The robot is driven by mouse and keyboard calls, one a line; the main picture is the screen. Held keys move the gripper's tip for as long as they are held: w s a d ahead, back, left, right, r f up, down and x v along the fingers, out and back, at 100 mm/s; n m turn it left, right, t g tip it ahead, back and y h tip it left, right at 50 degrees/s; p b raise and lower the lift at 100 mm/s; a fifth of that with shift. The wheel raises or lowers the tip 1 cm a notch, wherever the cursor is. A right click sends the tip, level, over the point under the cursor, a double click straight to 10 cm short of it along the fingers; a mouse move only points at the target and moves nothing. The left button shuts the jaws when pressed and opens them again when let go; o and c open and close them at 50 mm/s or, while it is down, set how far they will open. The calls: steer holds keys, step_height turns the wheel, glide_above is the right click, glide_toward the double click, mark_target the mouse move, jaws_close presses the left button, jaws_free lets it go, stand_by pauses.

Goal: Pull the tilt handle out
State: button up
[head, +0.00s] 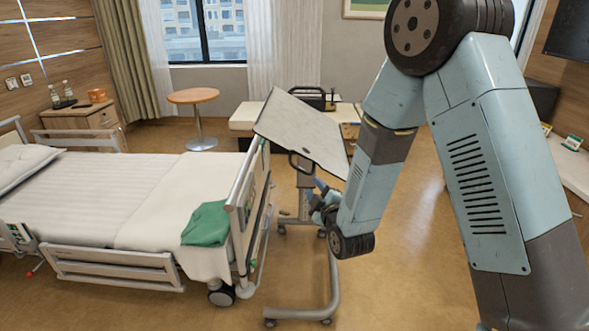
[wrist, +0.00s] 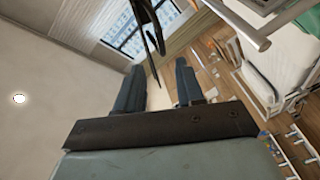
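The overbed table's tilted grey top (head: 300,128) stands on a metal column past the foot of the bed. A dark loop handle (head: 299,163), which looks like the tilt handle, hangs at its near lower edge. My gripper (head: 319,194) is just below and right of the handle in the head view. A dark loop, apparently the same handle (wrist: 149,28), shows at the top, beyond the fingertips. I see no contact; the exact distance is unclear.
The bed (head: 120,195) with a green cloth (head: 206,223) is at left, its foot board (head: 246,195) close to the table. The table's base (head: 334,290) runs along the floor. A round side table (head: 193,96) stands behind. Floor at right is partly hidden by my arm.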

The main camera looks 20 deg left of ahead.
mark_target(298, 169)
steer(key=x, duration=1.4)
steer(key=shift+s+a, duration=0.15)
steer(key=shift+s, duration=0.05)
jaws_close()
steer(key=shift+s+f, duration=0.1)
